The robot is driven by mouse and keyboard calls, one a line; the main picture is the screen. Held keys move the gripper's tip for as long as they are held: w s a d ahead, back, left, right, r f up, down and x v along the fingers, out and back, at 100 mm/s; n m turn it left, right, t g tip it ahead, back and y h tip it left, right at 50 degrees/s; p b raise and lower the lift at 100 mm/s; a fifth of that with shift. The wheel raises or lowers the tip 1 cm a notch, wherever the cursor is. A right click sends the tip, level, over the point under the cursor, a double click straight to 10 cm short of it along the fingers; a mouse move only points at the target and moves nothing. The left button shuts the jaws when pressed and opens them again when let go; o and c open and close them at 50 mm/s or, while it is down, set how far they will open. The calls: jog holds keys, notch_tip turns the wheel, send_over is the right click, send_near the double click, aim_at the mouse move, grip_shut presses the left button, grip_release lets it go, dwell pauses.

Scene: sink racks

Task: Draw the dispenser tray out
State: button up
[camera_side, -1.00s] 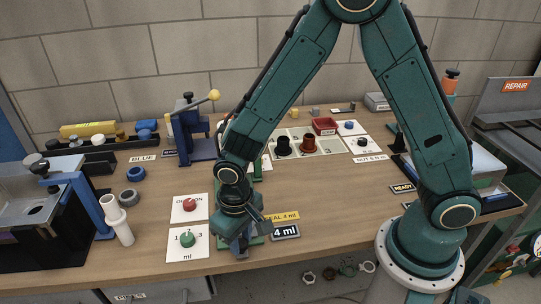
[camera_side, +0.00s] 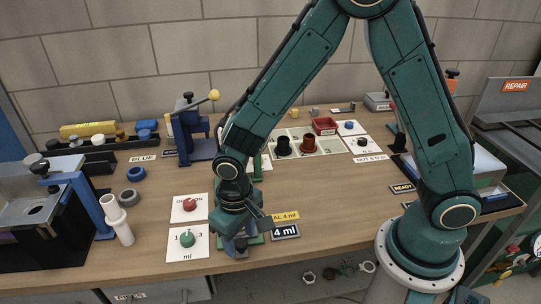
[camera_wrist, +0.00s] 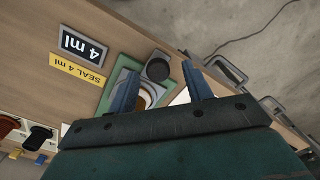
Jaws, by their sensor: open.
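The dispenser shows as a green frame (camera_side: 256,238) at the front edge of the bench, mostly hidden behind my gripper (camera_side: 238,247) in the side view. In the wrist view, its green plate (camera_wrist: 117,77) carries a pale tray part with a dark round knob (camera_wrist: 158,68) at its end. My gripper (camera_wrist: 163,84) is open, its two blue fingers on either side of the tray area, with the knob just beyond the fingertips. I cannot tell whether the fingers touch the tray.
A "4 ml" plate (camera_side: 285,232) and a yellow "SEAL 4 ml" label lie to the right. Red (camera_side: 189,205) and green (camera_side: 187,239) buttons sit on white cards to the left. Open space lies in front of the bench edge.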

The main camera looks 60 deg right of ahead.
notch_tip(320, 180, up, 13)
dwell(0.6)
jog(key=shift+f, duration=0.1)
jog(key=s+d+r+t, duration=0.2)
jog(key=s+d+r, duration=0.3)
jog(key=s+d, duration=0.2)
jog(key=s+d+r+t, duration=0.3)
jog(key=s+d+r, duration=0.3)
jog(key=s+d, duration=0.2)
jog(key=shift+d+r+t, duration=0.3)
jog(key=shift+d, duration=0.55)
dwell(0.6)
